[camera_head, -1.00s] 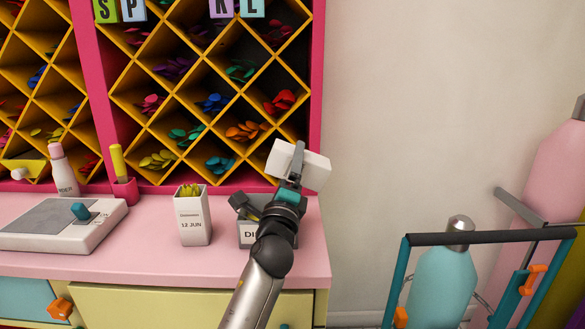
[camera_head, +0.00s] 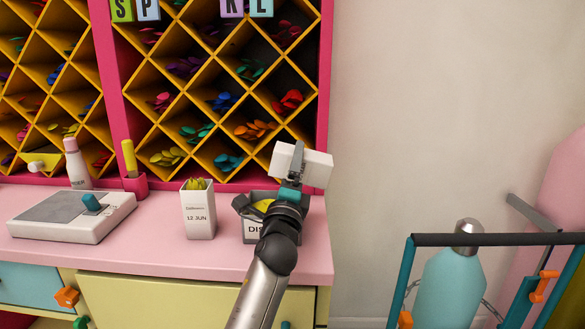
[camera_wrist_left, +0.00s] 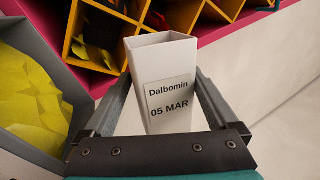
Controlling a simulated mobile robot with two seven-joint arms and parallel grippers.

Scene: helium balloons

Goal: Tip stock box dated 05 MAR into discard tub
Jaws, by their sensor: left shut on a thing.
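My left gripper (camera_head: 293,168) is shut on a white stock box (camera_head: 316,168), above the counter's right end. The box is tipped over in the head view. In the left wrist view its label (camera_wrist_left: 168,98) reads "Dalbomin 05 MAR"; the visible part of its inside looks bare. The grey discard tub (camera_head: 252,229), lettering partly hidden by my arm, stands on the counter below and left of the box. Yellow pieces (camera_wrist_left: 32,95) lie in the tub in the left wrist view. My right gripper is out of view.
Another white box (camera_head: 199,218), dated 12 JUN and holding yellow pieces, stands left of the tub. A pink-framed rack (camera_head: 322,80) rises behind the counter (camera_head: 150,250). A trolley with a teal cylinder (camera_head: 452,285) stands at right.

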